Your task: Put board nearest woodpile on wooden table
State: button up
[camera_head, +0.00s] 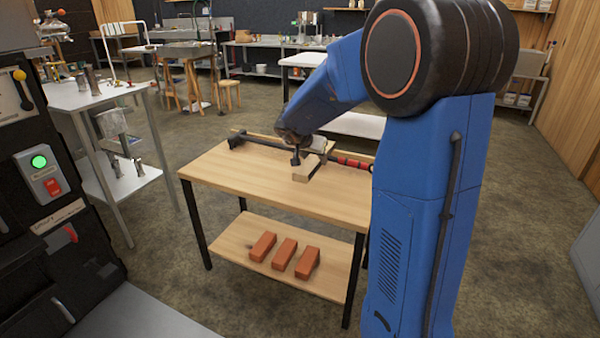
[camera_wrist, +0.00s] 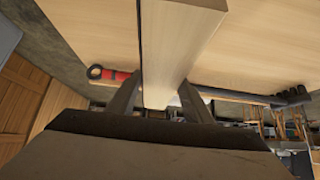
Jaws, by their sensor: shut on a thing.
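The wooden table (camera_head: 225,175) has a light top, black legs and a lower shelf. My gripper (camera_head: 298,158) is over the middle of its top, pointing down. It is shut on a short pale board (camera_head: 309,172). In the wrist view the board (camera_wrist: 178,45) runs between the two fingers of my gripper (camera_wrist: 160,98), with the tabletop (camera_wrist: 270,45) beyond it. The board is at or just above the tabletop; I cannot tell whether it touches. My gripper and arm hide part of it. No woodpile can be made out.
A long tool with a red grip (camera_head: 355,163) and a dark bar (camera_head: 262,139) lies across the table's back part. Three orange bricks (camera_head: 284,254) lie on the lower shelf. A metal side table (camera_head: 75,97) stands left. The tabletop's front left is clear.

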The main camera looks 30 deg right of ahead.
notch_tip(320, 180, down, 9)
jog(key=shift+r, duration=0.1)
dwell(0.4)
jog(key=o, duration=1.2)
jog(key=shift+f, duration=0.2)
jog(key=shift+o, duration=0.2)
